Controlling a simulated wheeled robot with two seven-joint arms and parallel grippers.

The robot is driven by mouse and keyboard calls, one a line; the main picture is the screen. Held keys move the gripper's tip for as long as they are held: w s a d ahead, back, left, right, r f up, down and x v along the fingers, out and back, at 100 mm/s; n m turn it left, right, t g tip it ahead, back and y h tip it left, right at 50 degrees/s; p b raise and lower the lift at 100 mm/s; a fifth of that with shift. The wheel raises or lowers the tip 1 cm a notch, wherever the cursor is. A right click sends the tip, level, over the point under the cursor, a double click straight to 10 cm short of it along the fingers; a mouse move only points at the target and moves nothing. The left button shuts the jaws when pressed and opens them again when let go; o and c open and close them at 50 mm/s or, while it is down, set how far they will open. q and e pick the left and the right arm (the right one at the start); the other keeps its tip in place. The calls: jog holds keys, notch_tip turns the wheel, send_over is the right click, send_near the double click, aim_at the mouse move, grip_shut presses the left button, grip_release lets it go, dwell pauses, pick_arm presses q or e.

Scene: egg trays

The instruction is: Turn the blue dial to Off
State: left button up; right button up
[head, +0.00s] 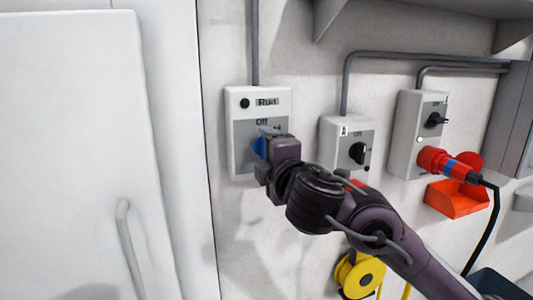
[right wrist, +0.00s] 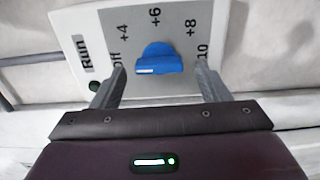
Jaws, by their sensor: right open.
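The blue dial (right wrist: 157,60) sits on a grey panel marked Off, +4, +6, +8 and 10. In the right wrist view its grip lies across the picture, with a white line on its left part pointing left, roughly toward the Off label (right wrist: 117,57). In the head view only a bit of the dial (head: 259,147) shows beside my gripper. My right gripper (right wrist: 160,75) is open. Its fingers stand on either side of the dial, with gaps visible on both sides. In the head view my right gripper (head: 264,150) is in front of the control box (head: 236,170).
A Run label (head: 267,102) and dark round indicator (head: 244,103) are on the box. To the right are two switch boxes with black knobs (head: 358,153) (head: 434,119), a red plug (head: 445,163) and an orange bin (head: 456,200). A white door (head: 75,130) stands left.

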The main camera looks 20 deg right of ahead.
jog(key=s+p, duration=0.1)
jog(key=s, duration=0.6)
jog(key=shift+s+d+p, duration=0.15)
jog(key=shift+s+p, duration=0.05)
jog(key=shift+p, duration=0.2)
